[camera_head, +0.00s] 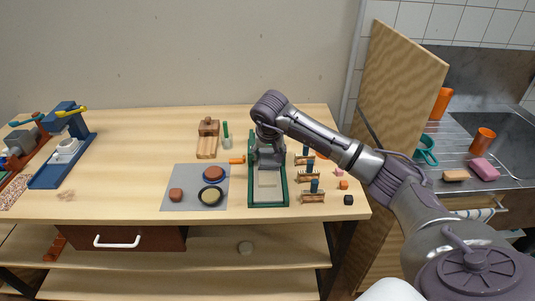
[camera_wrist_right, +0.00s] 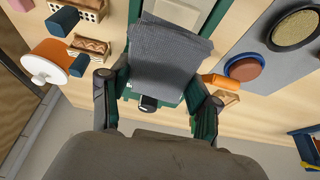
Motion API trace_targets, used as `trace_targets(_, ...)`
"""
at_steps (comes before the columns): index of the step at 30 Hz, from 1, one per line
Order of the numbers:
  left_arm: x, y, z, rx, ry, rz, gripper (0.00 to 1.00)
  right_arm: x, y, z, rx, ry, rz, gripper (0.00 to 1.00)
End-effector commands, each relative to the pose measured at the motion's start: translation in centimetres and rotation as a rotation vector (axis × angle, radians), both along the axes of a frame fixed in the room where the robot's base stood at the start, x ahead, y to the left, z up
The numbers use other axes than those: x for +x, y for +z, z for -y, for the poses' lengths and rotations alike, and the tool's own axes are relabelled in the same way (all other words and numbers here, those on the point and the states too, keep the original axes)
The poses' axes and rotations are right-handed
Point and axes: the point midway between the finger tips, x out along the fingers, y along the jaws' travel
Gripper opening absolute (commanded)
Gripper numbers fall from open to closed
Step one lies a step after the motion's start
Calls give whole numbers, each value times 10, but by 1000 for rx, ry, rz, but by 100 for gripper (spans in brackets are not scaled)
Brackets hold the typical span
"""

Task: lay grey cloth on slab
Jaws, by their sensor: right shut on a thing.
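My right gripper (camera_head: 267,158) is over the green-framed board (camera_head: 252,192), pointing down. In the right wrist view it is shut on the grey cloth (camera_wrist_right: 168,60), which hangs as a ribbed grey sheet between the two fingers (camera_wrist_right: 155,100). The pale slab (camera_head: 267,180) lies inside the green frame and shows just in front of the gripper. In the wrist view the cloth covers part of the frame and slab; whether it touches the slab I cannot tell. In the head view the gripper hides most of the cloth. My left gripper is not in view.
A grey mat (camera_head: 180,203) with a clay lump and round dishes lies left of the frame. Small wooden racks (camera_head: 312,197) and blocks stand close on its right. A wooden block (camera_head: 207,147) is behind. The left middle of the table (camera_head: 130,150) is clear.

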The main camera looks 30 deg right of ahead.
Motion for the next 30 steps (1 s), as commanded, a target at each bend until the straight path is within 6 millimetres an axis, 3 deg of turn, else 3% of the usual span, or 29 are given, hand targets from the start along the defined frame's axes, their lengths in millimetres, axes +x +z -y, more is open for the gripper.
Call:
trace_targets(18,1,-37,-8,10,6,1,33,0,-53,-1,-1,3,2,27)
trace_targets(30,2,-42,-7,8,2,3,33,0,-62,-2,1,3,1,27)
